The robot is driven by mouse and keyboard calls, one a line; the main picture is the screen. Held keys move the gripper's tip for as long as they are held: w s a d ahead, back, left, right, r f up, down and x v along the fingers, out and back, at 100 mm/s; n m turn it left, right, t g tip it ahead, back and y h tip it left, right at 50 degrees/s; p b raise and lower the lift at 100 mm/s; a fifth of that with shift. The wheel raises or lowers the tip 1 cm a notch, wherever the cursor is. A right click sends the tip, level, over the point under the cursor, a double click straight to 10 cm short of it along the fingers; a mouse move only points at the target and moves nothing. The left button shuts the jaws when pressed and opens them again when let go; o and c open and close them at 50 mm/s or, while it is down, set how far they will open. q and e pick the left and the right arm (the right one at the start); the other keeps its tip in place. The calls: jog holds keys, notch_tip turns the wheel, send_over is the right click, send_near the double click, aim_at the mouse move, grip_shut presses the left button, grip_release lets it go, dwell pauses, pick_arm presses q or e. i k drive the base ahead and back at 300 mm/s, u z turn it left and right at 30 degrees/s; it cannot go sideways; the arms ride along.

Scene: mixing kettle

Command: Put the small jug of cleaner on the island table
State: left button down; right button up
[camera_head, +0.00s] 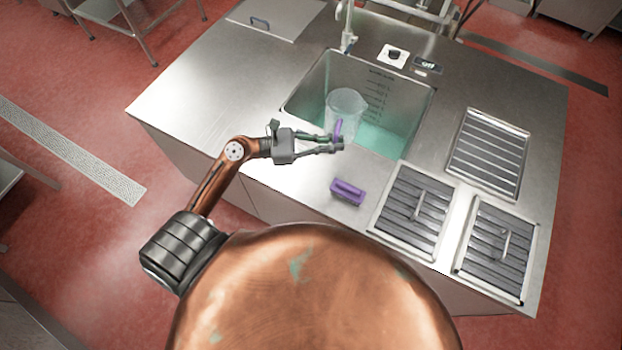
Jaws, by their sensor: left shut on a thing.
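The small jug (346,104) is clear with a purple handle, and it is over the sink basin (309,92). My left gripper (336,142) is shut on the jug's purple handle. The basin holds green liquid (380,141) and has level marks on its far wall. I cannot tell how much liquid the jug holds. The island table (200,88) is steel, with bare top to the left of the basin. My right gripper is not in view.
A purple block-like item (347,191) lies on the near part of the table. Slatted grates (410,208) with handles fill the right side. A faucet (347,30), a knob plate (393,55) and a small display (428,66) stand behind the basin.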

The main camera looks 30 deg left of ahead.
aim_at(189, 113)
jog(key=k, duration=0.2)
jog(key=u, duration=3.35)
jog(key=i, duration=3.4)
jog(key=z, duration=3.8)
